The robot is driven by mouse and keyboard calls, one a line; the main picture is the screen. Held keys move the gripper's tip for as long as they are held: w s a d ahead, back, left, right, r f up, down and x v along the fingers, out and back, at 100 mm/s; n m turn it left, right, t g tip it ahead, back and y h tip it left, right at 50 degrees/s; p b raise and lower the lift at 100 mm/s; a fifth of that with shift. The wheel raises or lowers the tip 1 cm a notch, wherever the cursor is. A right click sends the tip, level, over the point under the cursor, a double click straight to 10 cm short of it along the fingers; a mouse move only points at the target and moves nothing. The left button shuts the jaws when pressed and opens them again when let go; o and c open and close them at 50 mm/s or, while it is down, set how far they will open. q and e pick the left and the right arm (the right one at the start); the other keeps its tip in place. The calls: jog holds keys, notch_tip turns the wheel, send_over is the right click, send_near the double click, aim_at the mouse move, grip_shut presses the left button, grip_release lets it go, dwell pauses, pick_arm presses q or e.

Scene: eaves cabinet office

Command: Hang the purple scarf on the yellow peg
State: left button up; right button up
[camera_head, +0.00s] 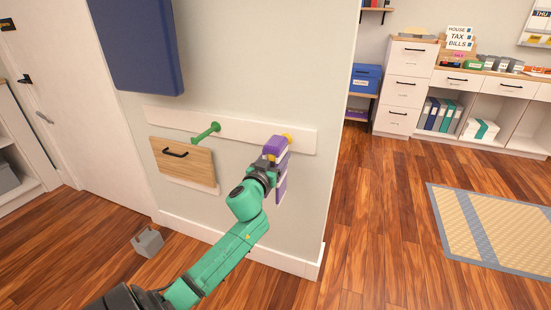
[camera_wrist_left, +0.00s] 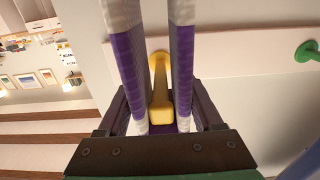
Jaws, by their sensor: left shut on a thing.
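The purple scarf (camera_head: 281,186) has white bands and hangs down at the wall rail. My left gripper (camera_head: 272,163) is shut on it, close in front of the yellow peg (camera_head: 288,137). Only a little of this peg shows in the head view, behind the scarf's top. In the left wrist view, two strands of the scarf (camera_wrist_left: 130,62) run on either side of the yellow peg (camera_wrist_left: 160,108), which shows between them. I cannot tell whether the scarf rests its weight on the peg. My right gripper is out of view.
The white rail (camera_head: 240,130) also bears a green peg (camera_head: 206,132) to the left. A wooden drawer front (camera_head: 183,160) sits below it and a blue panel (camera_head: 137,45) above. A grey bin (camera_head: 147,242) stands on the floor. The wall ends just right of the rail.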

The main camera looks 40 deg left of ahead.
pick_arm(q)
jog(key=shift+f, duration=0.4)
